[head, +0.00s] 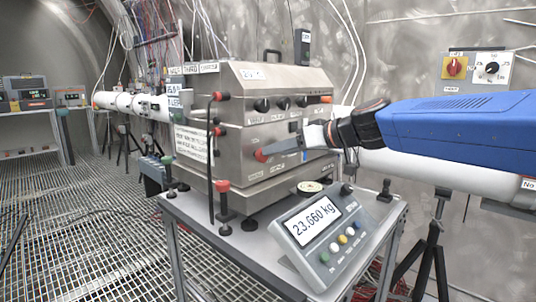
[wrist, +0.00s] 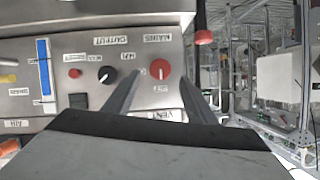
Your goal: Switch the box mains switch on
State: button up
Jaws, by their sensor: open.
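The grey steel box (head: 255,115) stands on a bench, its front panel facing my arm. In the wrist view the panel appears upside down, and a round red knob (wrist: 160,70) sits by the label MAINS (wrist: 157,38). I take this knob as the mains switch; it also shows low on the box front in the head view (head: 261,156). My gripper (wrist: 160,80) is open, with one finger on each side of the red knob. In the head view my gripper (head: 272,151) reaches the panel from the right. I cannot tell whether the fingers touch the knob or which way it is set.
On the panel beside it are a black knob (wrist: 107,75) under OUTPUT, a small red button (wrist: 75,73) and a blue strip (wrist: 44,65). A scale display (head: 322,230) reading 23.660 kg stands in front. A red-capped post (head: 223,200) rises near the box's left corner.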

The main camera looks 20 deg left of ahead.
aim_at(260, 154)
jog(key=shift+x, duration=2.6)
jog(key=c, duration=1)
jog(key=shift+c, duration=0.2)
jog(key=shift+w+d+f+m+g+y, duration=0.2)
jog(key=shift+m+g+y, duration=0.65)
jog(key=shift+m, duration=1.5)
jog(key=shift+w+a+f+m+g+y, duration=0.2)
jog(key=shift+m+g+y, duration=0.65)
jog(key=shift+m, duration=1.45)
jog(key=shift+s+d+f+m+g+y, duration=0.15)
jog(key=shift+f+m+g+y, duration=0.2)
jog(key=shift+m+y, duration=1.45)
jog(key=shift+w+m+h, duration=0.1)
jog(key=shift+m+h, duration=0.4)
jog(key=shift+m, duration=0.25)
